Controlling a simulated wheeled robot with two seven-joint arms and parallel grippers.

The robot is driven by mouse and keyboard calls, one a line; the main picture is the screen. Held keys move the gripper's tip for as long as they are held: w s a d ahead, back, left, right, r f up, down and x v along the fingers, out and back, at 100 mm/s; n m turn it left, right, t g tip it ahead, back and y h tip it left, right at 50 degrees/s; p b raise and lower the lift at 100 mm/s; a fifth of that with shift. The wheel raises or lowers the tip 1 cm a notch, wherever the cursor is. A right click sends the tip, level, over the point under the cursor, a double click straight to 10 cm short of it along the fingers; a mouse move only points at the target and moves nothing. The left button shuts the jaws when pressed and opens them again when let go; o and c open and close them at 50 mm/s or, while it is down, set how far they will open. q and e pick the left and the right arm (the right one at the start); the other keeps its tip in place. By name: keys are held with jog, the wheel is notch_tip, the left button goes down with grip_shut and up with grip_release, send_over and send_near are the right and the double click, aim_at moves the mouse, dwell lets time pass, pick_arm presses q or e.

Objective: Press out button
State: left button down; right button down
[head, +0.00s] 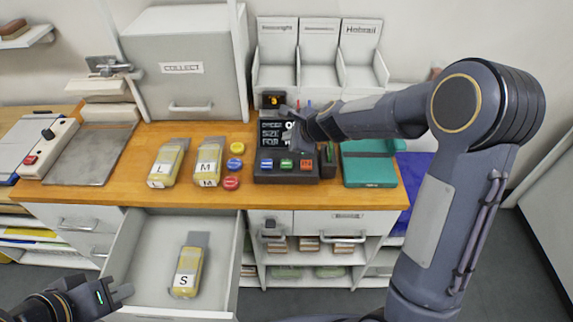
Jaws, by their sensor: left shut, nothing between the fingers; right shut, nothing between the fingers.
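A dark control box (262,179) stands on the wooden counter. Its front carries a blue button (266,163), a green button (286,164) and a red-orange button (306,164). Their labels are too small to read, so I cannot tell which is the out button. A lit screen (271,134) with white text stands behind them, partly covered by my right gripper. My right gripper (291,127) is shut and empty, in front of the screen and above the button row. My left gripper (122,290) is shut and empty at the lower left, beside the open drawer.
Yellow packs marked L (166,164) and M (208,163) lie left of the box, near yellow, blue and red discs (231,183). An open drawer (147,245) holds an S pack (188,270). A teal case (369,169) lies right. The grey COLLECT cabinet (190,90) stands behind.

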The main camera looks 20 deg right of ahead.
aim_at(290, 165)
notch_tip(290, 165, down, 8)
jog(key=b, duration=0.7)
jog(key=shift+r, duration=0.1)
dwell(1.5)
jog(key=shift+f+b, duration=0.3)
jog(key=shift+f, duration=0.1)
jog(key=shift+f+b, duration=0.5)
jog(key=shift+f, duration=0.05)
dwell(0.5)
jog(key=shift+r, duration=0.1)
jog(key=shift+r+p, duration=0.85)
jog(key=shift+p, duration=0.1)
notch_tip(290, 165, up, 5)
jog(key=p, duration=0.5)
jog(key=shift+r, duration=0.1)
